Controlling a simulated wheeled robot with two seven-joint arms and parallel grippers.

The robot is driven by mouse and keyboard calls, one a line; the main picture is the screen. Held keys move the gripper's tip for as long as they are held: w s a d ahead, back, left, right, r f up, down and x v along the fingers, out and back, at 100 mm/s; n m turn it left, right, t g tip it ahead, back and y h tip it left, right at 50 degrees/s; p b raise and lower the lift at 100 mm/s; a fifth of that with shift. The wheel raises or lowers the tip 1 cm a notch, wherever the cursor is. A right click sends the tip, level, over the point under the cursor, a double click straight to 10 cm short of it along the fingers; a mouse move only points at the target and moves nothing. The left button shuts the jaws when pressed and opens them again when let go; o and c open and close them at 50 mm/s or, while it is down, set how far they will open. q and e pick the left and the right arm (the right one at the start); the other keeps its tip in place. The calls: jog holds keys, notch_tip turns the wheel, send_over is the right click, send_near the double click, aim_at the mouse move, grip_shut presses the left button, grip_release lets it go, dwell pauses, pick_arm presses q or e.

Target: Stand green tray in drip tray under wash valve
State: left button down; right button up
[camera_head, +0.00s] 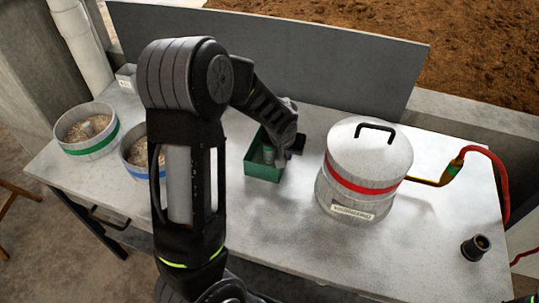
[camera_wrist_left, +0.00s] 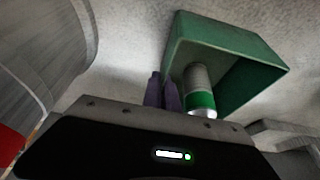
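The green tray (camera_head: 262,172) is an open box on the grey table, left of the steel pot. A small canister with a green band (camera_head: 268,155) stands inside it. In the left wrist view the tray (camera_wrist_left: 235,45) shows its open side, with the canister (camera_wrist_left: 199,88) against the near wall. My left gripper (camera_head: 291,150) is at the tray's right side. Its two fingers (camera_wrist_left: 163,92) are close together, one on either side of the tray wall, and look shut on it. My right gripper is out of view. I cannot make out the drip tray or wash valve.
Two grain tubs (camera_head: 88,130) (camera_head: 136,160) are on the left. A black fitting (camera_head: 475,247) sits at the right. The front middle is clear.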

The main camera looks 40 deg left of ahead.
pick_arm(q)
jog(key=shift+r, duration=0.1)
notch_tip(320, 180, up, 10)
jog(key=shift+b, duration=0.5)
dwell(0.8)
